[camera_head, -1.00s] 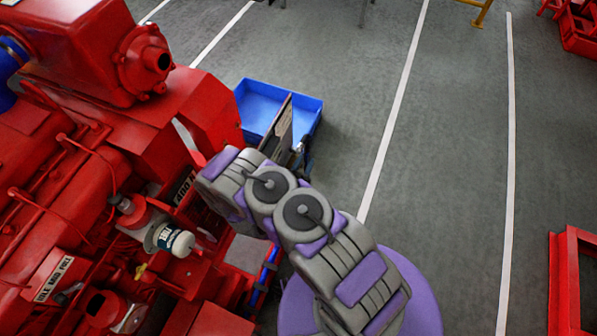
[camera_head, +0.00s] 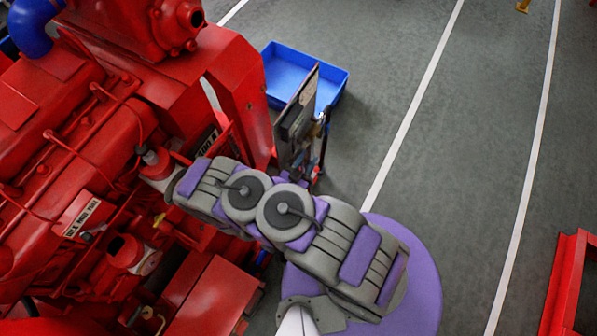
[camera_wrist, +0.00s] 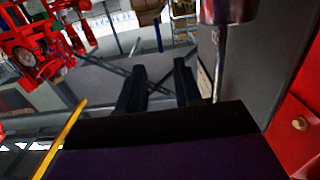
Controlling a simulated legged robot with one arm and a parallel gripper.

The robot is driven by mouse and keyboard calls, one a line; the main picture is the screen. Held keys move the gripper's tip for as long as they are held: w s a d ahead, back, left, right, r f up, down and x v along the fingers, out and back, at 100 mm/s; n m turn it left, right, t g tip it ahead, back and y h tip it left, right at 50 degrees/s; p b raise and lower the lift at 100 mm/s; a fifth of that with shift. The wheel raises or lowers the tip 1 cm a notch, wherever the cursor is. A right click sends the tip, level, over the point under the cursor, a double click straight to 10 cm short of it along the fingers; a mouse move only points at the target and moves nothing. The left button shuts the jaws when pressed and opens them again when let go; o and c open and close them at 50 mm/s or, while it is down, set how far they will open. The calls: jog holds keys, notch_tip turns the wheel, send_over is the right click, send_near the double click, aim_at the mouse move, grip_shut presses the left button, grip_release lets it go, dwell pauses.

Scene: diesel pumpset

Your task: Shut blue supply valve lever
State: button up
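My gripper (camera_wrist: 160,86) shows in the wrist view as two dark fingers standing apart, with nothing between them. In the head view my grey and purple arm reaches left toward the red engine (camera_head: 75,140), and its end is hidden. I cannot make out the blue supply valve lever in either view. It may be behind my arm or too small to tell.
A blue tray (camera_head: 285,72) lies on the floor behind an upright panel (camera_head: 297,115). In the wrist view a metal cylinder (camera_wrist: 222,10) and rod stand right of the fingers, before a grey panel (camera_wrist: 258,45). The floor on the right is largely open.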

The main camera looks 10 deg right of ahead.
jog(key=shift+p+v, duration=0.3)
jog(key=shift+v, duration=2.45)
